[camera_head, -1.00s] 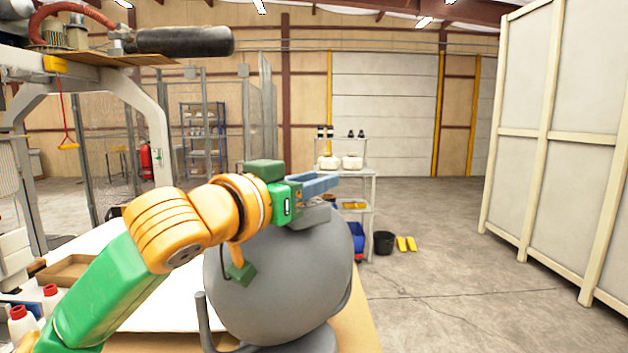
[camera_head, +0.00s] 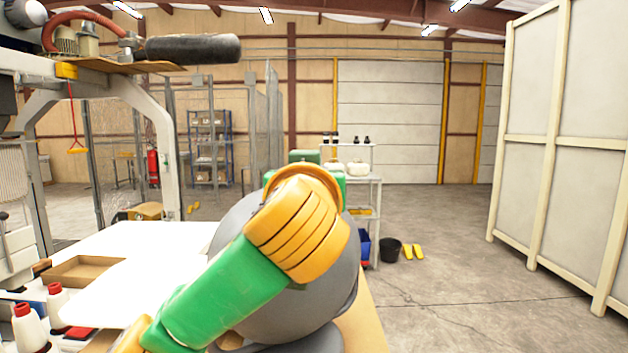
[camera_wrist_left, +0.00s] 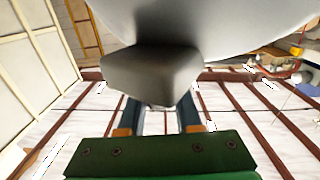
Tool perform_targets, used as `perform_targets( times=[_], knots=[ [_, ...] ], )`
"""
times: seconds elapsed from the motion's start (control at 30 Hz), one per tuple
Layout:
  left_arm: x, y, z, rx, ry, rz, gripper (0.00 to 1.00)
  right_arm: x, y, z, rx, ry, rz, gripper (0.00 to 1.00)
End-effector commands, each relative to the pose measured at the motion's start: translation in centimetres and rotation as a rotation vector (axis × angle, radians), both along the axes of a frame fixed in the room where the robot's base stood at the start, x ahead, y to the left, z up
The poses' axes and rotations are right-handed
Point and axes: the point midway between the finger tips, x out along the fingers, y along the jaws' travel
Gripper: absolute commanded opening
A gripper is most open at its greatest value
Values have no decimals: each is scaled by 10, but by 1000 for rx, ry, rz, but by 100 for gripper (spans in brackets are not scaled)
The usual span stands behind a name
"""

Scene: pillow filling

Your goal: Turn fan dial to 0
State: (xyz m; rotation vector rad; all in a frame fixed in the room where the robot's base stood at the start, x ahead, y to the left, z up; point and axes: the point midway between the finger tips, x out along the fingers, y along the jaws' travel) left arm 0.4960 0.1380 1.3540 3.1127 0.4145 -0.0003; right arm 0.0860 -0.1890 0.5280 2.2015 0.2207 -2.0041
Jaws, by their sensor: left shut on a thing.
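The grey, rounded fan (camera_head: 325,298) stands on the table in the head view, partly covered by my left arm. Its dial is hidden behind the arm there. In the left wrist view, a grey, angular dial (camera_wrist_left: 150,75) juts from the pale curved fan body (camera_wrist_left: 215,25). My left gripper (camera_wrist_left: 160,112) has one blue-grey finger on each side of the dial's near end and is shut on it. The fingertips are partly hidden by the dial. The dial's markings cannot be seen. My right gripper is in neither view.
A white sheet (camera_head: 120,260) and a brown tray (camera_head: 85,270) lie left of the fan. White bottles with red caps (camera_head: 30,325) stand at the lower left. A shelf (camera_head: 372,190) and a black bucket (camera_head: 390,250) are behind. Open floor lies right.

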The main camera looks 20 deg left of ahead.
Motion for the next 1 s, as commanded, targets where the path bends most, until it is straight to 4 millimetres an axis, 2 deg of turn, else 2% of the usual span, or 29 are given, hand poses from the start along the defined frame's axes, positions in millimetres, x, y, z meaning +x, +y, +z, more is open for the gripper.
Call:
perform_targets(
  times=[0.17, 0.37, 0.7, 1.0],
  knots=[
    [-1, 3, 0, 3, 2, 165, 0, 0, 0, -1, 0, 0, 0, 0],
    [-4, 8, 2, 3, 4, 354, 0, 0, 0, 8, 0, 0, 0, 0],
    [-10, 15, 6, 6, 3, 625, 0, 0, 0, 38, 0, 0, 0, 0],
    [-13, 18, 4, 3, 0, 766, 0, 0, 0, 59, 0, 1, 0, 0]
  ],
)
